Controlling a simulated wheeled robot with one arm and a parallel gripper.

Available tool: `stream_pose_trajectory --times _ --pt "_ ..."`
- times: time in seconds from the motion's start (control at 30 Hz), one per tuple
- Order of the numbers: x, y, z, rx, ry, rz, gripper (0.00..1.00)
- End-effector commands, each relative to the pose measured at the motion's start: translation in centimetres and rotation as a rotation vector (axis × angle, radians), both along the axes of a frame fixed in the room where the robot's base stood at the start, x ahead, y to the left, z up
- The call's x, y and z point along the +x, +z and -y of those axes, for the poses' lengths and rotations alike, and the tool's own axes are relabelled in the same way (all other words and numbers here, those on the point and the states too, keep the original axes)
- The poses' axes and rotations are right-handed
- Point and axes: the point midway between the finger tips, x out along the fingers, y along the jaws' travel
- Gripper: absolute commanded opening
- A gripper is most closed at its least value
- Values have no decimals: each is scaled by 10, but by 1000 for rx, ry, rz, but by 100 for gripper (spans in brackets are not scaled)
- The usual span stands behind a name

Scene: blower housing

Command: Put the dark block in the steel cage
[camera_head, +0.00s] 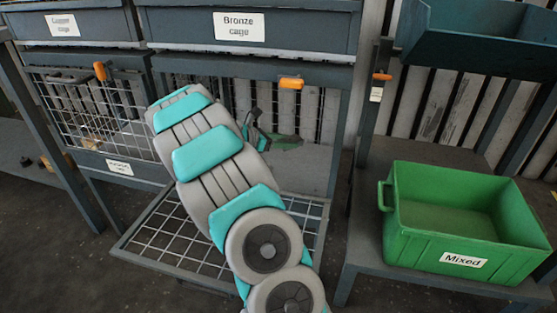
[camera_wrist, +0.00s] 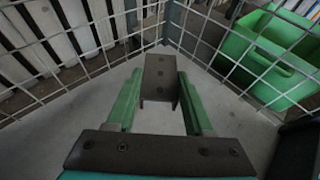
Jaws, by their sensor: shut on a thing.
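The dark block (camera_wrist: 159,78) is between the green fingers of my gripper (camera_wrist: 158,92) in the wrist view, and the gripper is shut on it. In the head view my gripper (camera_head: 283,142) is partly hidden behind my arm, inside the lower middle cage under the bronze cage. I cannot make out the block there. This cage has a grey floor (camera_head: 308,172), and its mesh front (camera_head: 165,240) is folded down. No label naming it shows, so I cannot tell if it is the steel cage. The wrist view shows bare floor (camera_wrist: 225,115) and mesh walls around the block.
Above are the copper cage (camera_head: 62,26) and the bronze cage (camera_head: 239,26). A shut mesh cage (camera_head: 90,110) with an unreadable label is at left. The green "Mixed" bin (camera_head: 460,235) stands empty at right, under a blue bin (camera_head: 480,35). Orange latches (camera_head: 291,83) stick out.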

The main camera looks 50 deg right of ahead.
Motion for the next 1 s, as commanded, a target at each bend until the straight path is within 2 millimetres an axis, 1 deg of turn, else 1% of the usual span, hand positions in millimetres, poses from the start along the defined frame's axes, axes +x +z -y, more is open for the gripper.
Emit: stream_pose_trajectory --times 0.03,0.1,0.2,0.37,0.5,0.6,0.97,1.0 --pt "0 -12 0 1 1 -2 0" --pt "0 -22 0 0 1 -1 0" --pt "0 -32 0 1 1 2 0" --pt "0 -43 0 1 1 2 0" --pt "0 -63 0 2 0 -2 0" --pt "0 -73 0 1 0 0 0" --pt "0 -76 0 0 0 1 0" --pt "0 -75 0 0 0 1 56"
